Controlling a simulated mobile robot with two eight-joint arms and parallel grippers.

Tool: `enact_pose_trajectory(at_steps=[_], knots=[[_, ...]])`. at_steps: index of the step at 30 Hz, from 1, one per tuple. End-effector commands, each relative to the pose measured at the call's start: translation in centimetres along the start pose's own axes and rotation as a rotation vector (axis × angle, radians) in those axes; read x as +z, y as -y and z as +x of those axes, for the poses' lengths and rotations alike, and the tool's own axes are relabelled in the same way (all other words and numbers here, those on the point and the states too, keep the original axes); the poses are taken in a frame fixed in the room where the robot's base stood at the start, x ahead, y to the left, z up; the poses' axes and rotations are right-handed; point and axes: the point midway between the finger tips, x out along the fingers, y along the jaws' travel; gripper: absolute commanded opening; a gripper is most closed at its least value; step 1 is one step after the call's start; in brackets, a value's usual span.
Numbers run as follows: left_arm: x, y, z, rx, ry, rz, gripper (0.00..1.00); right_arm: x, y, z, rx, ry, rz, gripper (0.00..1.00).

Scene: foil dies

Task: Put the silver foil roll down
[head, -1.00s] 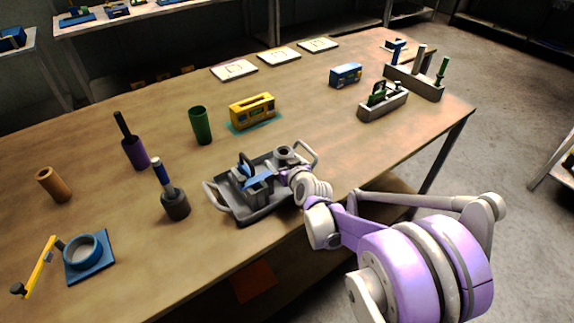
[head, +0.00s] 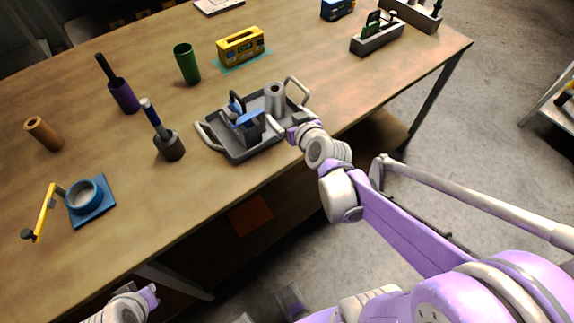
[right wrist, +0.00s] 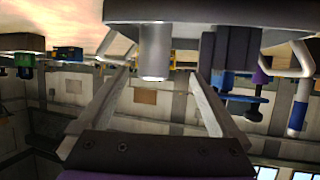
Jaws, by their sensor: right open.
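The silver foil roll (head: 275,99) stands upright at the right end of the grey tray (head: 240,154) on the workbench. My right gripper (head: 274,124) is open at the tray's near right side, just in front of the roll. In the right wrist view, which looks upside down, the roll (right wrist: 155,50) shows beyond and between the spread fingers (right wrist: 160,88), with clear gaps on both sides. Part of my left arm (head: 130,303) shows at the bottom left of the head view, and its jaws cannot be made out.
A dark tool with a blue part (head: 246,118) sits in the tray beside the roll. A dark cup with a blue handle (head: 169,145), a green cup (head: 187,64) and a yellow box (head: 241,47) stand around. The bench's front edge lies close to the tray.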

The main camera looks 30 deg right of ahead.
Motion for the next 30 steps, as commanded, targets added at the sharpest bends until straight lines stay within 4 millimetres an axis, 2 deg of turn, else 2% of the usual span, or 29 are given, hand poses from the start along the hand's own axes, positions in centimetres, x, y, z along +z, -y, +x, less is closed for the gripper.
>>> enact_pose_trajectory(at_steps=[2,5,6,9,12,15,19,30], knots=[[0.0,0.0,0.0,0.000,0.000,0.000,0.00,1.0,2.1,-1.0,-0.047,0.053,-0.010,1.00],[0.0,0.0,0.0,0.000,0.000,0.000,0.00,3.7,5.9,-3.7,-0.128,0.185,-0.027,1.00],[0.0,0.0,0.0,0.000,0.000,0.000,0.00,5.2,7.4,-5.2,-0.156,0.255,-0.038,1.00],[0.0,0.0,0.0,0.000,0.000,0.000,0.00,9.0,9.7,-9.3,-0.189,0.430,-0.068,1.00],[0.0,0.0,0.0,0.000,0.000,0.000,0.00,12.1,10.2,-12.8,-0.177,0.571,-0.097,1.00],[0.0,0.0,0.0,0.000,0.000,0.000,0.00,14.1,10.0,-15.2,-0.146,0.659,-0.117,1.00],[0.0,0.0,0.0,0.000,0.000,0.000,0.00,15.0,9.6,-16.4,-0.122,0.704,-0.127,1.00],[0.0,0.0,0.0,0.000,0.000,0.000,0.00,15.0,9.6,-16.4,-0.120,0.705,-0.125,1.00]])
